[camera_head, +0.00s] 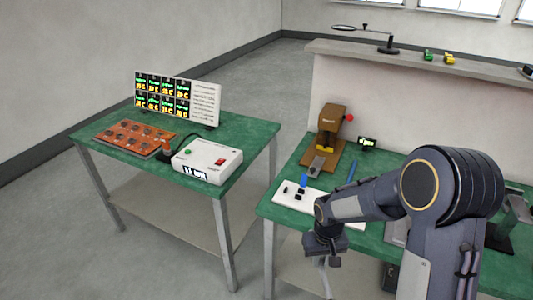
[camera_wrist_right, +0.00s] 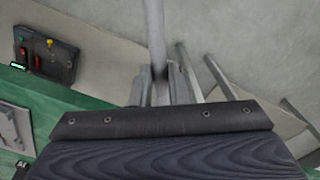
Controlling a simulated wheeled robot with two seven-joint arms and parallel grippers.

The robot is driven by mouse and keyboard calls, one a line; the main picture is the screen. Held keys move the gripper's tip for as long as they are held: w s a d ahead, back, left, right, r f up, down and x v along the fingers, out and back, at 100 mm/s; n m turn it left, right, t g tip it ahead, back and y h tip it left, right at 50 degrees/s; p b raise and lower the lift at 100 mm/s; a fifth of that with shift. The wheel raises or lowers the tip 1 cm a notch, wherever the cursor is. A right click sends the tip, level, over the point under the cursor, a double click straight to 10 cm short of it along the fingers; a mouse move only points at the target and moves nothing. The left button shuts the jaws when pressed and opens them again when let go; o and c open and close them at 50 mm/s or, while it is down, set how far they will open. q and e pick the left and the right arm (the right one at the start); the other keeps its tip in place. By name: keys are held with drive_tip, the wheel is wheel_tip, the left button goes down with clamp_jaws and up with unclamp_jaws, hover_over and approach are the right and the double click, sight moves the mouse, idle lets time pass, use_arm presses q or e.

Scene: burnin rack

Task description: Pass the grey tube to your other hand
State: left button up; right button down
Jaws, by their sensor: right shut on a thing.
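The grey tube (camera_wrist_right: 154,35) is a long, plain rod. In the right wrist view it runs from the jaws of my right gripper (camera_wrist_right: 160,85) to the top edge of the picture. In the head view my right gripper (camera_head: 323,258) points down at the front edge of the right-hand green table. A thin pale piece hangs below it there, too small to tell whether it is tube or finger. My right gripper is shut on the tube. My left gripper is in neither view.
The right green table (camera_head: 283,212) carries a white board (camera_head: 288,199) with small parts, a brown press (camera_head: 330,130) and a blue pen-like stick (camera_head: 352,170). The left table (camera_head: 240,130) holds an orange tray (camera_head: 118,143), a white switch box (camera_head: 208,158) and a display panel (camera_head: 205,100). Floor between tables is clear.

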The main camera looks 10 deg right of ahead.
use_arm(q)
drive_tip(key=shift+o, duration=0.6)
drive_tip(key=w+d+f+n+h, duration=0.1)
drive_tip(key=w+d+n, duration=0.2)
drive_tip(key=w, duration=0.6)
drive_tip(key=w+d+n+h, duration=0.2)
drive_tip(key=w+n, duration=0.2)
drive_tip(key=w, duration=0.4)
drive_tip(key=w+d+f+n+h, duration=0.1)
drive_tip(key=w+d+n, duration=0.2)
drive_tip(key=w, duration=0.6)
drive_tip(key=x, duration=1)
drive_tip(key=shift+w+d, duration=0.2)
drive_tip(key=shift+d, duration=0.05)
use_arm(e)
drive_tip(key=w+a+r+n, duration=0.4)
drive_tip(key=a+r+n, duration=0.1)
drive_tip(key=a+n, duration=0.2)
drive_tip(key=w+a+r+n, duration=0.4)
drive_tip(key=a+n, duration=0.3)
drive_tip(key=a, duration=0.3)
drive_tip(key=shift+a+r, duration=0.2)
drive_tip(key=shift+r, duration=0.3)
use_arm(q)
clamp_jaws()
use_arm(e)
drive_tip(key=c, duration=1.3)
unclamp_jaws()
